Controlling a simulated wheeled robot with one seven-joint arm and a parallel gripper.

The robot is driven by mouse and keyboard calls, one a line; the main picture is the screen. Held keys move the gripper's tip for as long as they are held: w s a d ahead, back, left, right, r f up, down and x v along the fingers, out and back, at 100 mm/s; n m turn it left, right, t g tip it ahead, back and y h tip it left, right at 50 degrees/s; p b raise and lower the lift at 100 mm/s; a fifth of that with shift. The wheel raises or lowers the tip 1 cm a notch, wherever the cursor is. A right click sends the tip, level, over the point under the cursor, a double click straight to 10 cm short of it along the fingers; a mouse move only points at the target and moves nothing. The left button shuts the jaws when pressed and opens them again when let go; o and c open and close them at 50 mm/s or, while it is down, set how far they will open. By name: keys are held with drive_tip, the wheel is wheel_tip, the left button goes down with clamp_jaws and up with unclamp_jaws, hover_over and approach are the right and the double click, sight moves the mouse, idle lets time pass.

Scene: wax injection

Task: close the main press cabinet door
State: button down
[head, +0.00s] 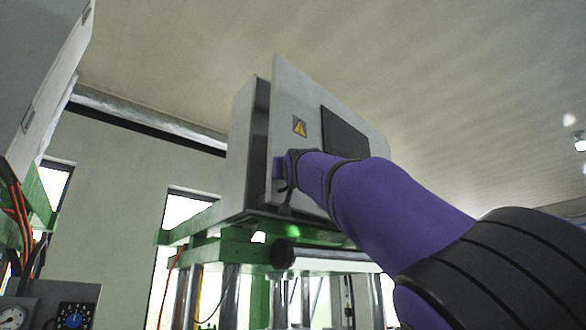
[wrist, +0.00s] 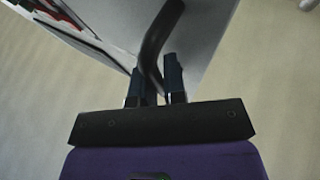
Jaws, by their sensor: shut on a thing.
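The main press cabinet (head: 241,140) is a grey box on top of the green press frame in the head view. Its light grey door (head: 291,88) has a yellow warning sticker and a dark panel. The door stands ajar, with a dark gap along its left edge. My gripper (head: 284,168) is at the door's lower left edge, partly hidden by my purple arm. In the wrist view, my gripper (wrist: 154,70) has its two dark fingers shut on the dark curved door handle (wrist: 158,28). The door's face also shows there (wrist: 205,30).
The green press frame (head: 215,247) with metal columns stands below the cabinet. Another grey cabinet (head: 45,75) is at the far left. A gauge and dial panel (head: 72,316) sits at the lower left. The space right of the door, above my arm, looks clear.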

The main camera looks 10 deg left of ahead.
drive_tip(key=shift+w+a+f, duration=0.15)
drive_tip(key=shift+w+f, duration=0.1)
drive_tip(key=shift+f, duration=0.05)
drive_tip(key=shift+a+f, duration=0.1)
drive_tip(key=c, duration=1.2)
unclamp_jaws()
drive_tip(key=shift+a+f, duration=0.1)
drive_tip(key=shift+w+a, duration=0.1)
drive_tip(key=shift+a, duration=0.05)
drive_tip(key=shift+r, duration=0.2)
drive_tip(key=shift+s, duration=0.2)
drive_tip(key=shift+s, duration=0.1)
